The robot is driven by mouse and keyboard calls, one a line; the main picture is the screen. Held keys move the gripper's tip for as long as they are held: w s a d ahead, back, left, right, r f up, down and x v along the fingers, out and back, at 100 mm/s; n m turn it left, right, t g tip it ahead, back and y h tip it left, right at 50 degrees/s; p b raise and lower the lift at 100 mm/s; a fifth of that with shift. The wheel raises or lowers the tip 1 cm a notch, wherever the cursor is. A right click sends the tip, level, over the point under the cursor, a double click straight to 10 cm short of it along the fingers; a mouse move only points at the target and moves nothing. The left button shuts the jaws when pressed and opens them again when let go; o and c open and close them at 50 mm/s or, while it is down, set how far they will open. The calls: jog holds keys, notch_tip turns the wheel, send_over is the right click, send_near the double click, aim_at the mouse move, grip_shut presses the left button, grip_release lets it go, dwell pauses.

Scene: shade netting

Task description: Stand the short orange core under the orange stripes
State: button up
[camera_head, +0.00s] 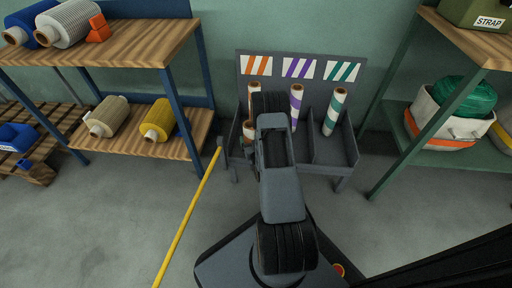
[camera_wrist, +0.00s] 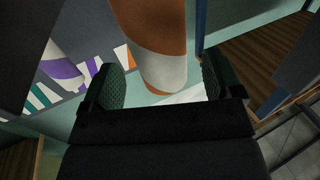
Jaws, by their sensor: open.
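The orange-and-white core (camera_head: 249,132) is upright in the left compartment of the grey rack (camera_head: 326,152), below the orange stripes (camera_head: 257,65). My gripper (camera_head: 270,104) is at that compartment. In the wrist view, the core (camera_wrist: 155,30) lies between the two separated fingers of my gripper (camera_wrist: 163,82), with gaps visible on both sides near its end. Whether its foot rests on the compartment floor is hidden.
A purple-striped core (camera_head: 296,102) and a teal-striped core (camera_head: 334,110) lean in the other compartments. A blue-posted shelf (camera_head: 150,48) with spools stands left; a green-framed shelf (camera_head: 440,158) stands right. A yellow pole (camera_head: 186,222) slants left of the rack.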

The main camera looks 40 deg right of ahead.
jog(key=p+v, duration=0.2)
jog(key=v, duration=0.5)
jog(key=w+a+r+n+g+y, duration=0.1)
jog(key=w+a+r+g+y, duration=0.2)
jog(key=r, duration=0.4)
jog(key=w+a+r+n+g+y, duration=0.1)
jog(key=w+a+r+n+g, duration=0.2)
jog(key=a+r, duration=0.4)
jog(key=s+a+r+g+y, duration=0.1)
jog(key=s+a+r+g, duration=0.3)
jog(key=s, duration=0.5)
jog(key=s+a+r+g+y, duration=0.1)
jog(key=s+a+r+g, duration=0.3)
jog(key=s+a+r, duration=0.3)
jog(key=s+r, duration=0.2)
jog(key=s, duration=0.1)
jog(key=shift+a, duration=0.2)
